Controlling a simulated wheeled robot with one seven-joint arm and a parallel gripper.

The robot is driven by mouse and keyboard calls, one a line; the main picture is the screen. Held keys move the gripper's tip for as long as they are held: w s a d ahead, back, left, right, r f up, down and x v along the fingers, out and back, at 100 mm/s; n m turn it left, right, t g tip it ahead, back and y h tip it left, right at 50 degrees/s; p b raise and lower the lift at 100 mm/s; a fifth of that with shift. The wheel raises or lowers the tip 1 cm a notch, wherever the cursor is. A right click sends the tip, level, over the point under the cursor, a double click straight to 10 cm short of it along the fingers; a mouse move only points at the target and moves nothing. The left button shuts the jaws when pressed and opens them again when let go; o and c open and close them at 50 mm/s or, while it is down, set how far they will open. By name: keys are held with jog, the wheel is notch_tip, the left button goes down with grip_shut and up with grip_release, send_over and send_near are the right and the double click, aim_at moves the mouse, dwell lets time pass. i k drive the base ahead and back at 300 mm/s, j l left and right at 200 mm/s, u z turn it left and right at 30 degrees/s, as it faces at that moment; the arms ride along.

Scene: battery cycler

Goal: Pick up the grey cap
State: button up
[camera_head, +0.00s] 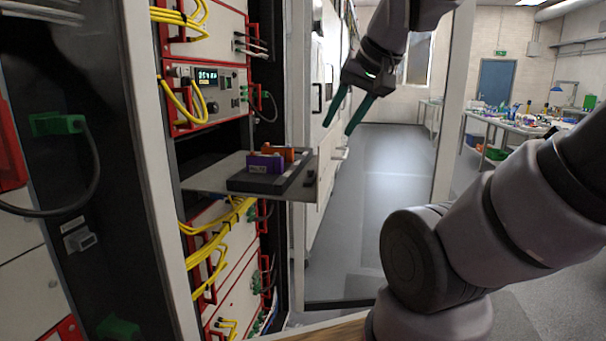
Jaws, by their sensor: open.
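My gripper (338,129) hangs at the upper middle, with two dark green fingers pointing down, spread apart and empty. It is above and to the right of a pulled-out shelf (205,178) in the rack. On the shelf lies a dark holder (255,184) with a purple block (264,162) and an orange block (285,153) in it. A small dark grey piece (311,172) is at the shelf's right end. I cannot tell whether it is the grey cap; no other piece clearly shows as the cap.
Rack units (208,95) with red frames and yellow cables stand above and below the shelf. A dark cabinet side (100,200) with green plugs is at the left. A cluttered bench (520,127) is far right. Open floor (390,190) lies beyond the rack.

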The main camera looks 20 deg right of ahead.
aim_at(312, 176)
jog(key=k+j+z, duration=0.65)
jog(key=k, duration=0.2)
